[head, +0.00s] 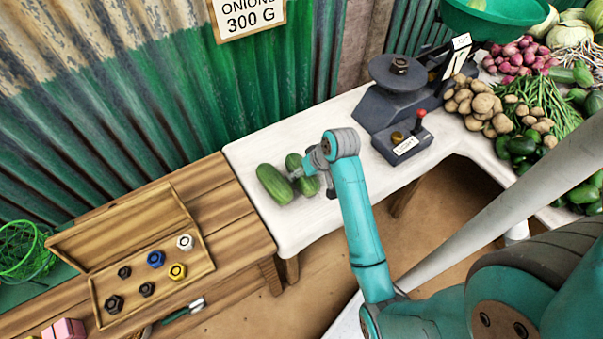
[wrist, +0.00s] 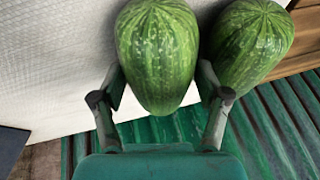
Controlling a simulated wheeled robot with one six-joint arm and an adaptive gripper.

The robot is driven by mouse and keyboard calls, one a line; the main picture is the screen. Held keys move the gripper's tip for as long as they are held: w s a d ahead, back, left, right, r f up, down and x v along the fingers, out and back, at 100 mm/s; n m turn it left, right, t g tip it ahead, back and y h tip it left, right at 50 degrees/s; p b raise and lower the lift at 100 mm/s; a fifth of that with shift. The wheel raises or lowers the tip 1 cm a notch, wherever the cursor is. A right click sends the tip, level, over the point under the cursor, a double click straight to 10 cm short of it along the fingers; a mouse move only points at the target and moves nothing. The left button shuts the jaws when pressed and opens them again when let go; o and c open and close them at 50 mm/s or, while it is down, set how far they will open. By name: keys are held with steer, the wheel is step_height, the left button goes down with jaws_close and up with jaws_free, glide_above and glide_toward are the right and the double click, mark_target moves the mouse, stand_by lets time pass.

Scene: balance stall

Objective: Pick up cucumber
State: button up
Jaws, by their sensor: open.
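Two thick green cucumbers lie side by side on the white-covered counter. In the head view, the left cucumber (head: 273,184) is in full view, and the right cucumber (head: 294,162) is partly hidden behind my gripper (head: 313,179). In the wrist view, the right cucumber (wrist: 158,50) sits between the two open fingers of my gripper (wrist: 160,88), with its near end inside the gap. The left cucumber (wrist: 250,45) lies just outside the finger on the right of that view. I cannot tell whether either finger touches a cucumber.
A dark scale (head: 395,95) stands right of the cucumbers, with a small box with a red lever (head: 405,140) before it. An open wooden weight box (head: 150,255) lies on the wooden table at left. A green corrugated wall (head: 215,90) rises behind. Potatoes (head: 480,105) and other vegetables fill the far right.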

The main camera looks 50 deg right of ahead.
steer(key=shift+w+f, duration=0.2)
steer(key=shift+f, duration=0.3)
steer(key=c, duration=1)
steer(key=shift+c, duration=0.2)
steer(key=shift+r, duration=0.15)
